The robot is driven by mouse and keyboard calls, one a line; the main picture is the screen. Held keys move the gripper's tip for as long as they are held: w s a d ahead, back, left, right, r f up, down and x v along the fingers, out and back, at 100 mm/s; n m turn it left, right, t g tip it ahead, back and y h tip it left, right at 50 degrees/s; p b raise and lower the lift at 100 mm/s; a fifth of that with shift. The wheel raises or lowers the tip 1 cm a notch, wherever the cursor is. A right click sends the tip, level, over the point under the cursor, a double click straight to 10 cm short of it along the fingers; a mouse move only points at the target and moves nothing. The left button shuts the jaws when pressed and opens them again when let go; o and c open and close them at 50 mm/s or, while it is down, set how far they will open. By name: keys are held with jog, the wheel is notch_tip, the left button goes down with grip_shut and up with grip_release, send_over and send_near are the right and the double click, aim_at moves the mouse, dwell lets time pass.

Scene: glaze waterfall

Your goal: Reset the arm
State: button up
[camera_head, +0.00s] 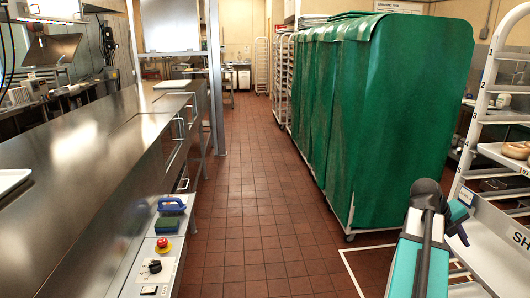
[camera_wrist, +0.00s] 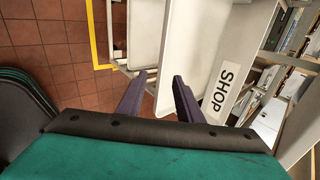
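My arm, teal and dark grey, rises at the lower right of the head view. My gripper (camera_head: 459,222) is at its end, in front of the white rack (camera_head: 482,112). Beyond the fingers are pale shelf or tray surfaces of the rack, and a white sign (camera_wrist: 225,90) reading "SHOP". I cannot tell how close the fingertips are to the rack.
Green covered racks (camera_head: 405,100) stand left of my arm. A long steel counter (camera_head: 85,160) runs along the left, with a red stop button (camera_head: 163,244) and a blue-handled brush (camera_head: 171,205) at its near end. The tiled aisle (camera_head: 250,190) between is clear.

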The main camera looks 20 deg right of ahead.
jog(key=w+a+f+n+y, duration=0.1)
jog(key=w+a+f+n, duration=0.3)
jog(key=a+f, duration=0.65)
jog(key=w+a+f+n+y, duration=0.15)
jog(key=w+a+f, duration=0.35)
jog(key=a+f, duration=0.5)
jog(key=w+a+f+n, duration=0.4)
jog(key=w+a+f, duration=0.1)
jog(key=a+f, duration=0.5)
jog(key=s+a+f+n+g+y, duration=0.1)
jog(key=s+a+f+n+y, duration=0.1)
jog(key=s+a+f+n, duration=0.8)
jog(key=s+a+f+n+g+y, duration=0.2)
jog(key=s+a+f+n+y, duration=0.1)
jog(key=s+a+f+n, duration=0.7)
jog(key=a+f+n, duration=0.4)
jog(key=a+n, duration=0.4)
jog(key=n, duration=0.2)
jog(key=shift+s+f, duration=0.25)
jog(key=shift+s, duration=0.1)
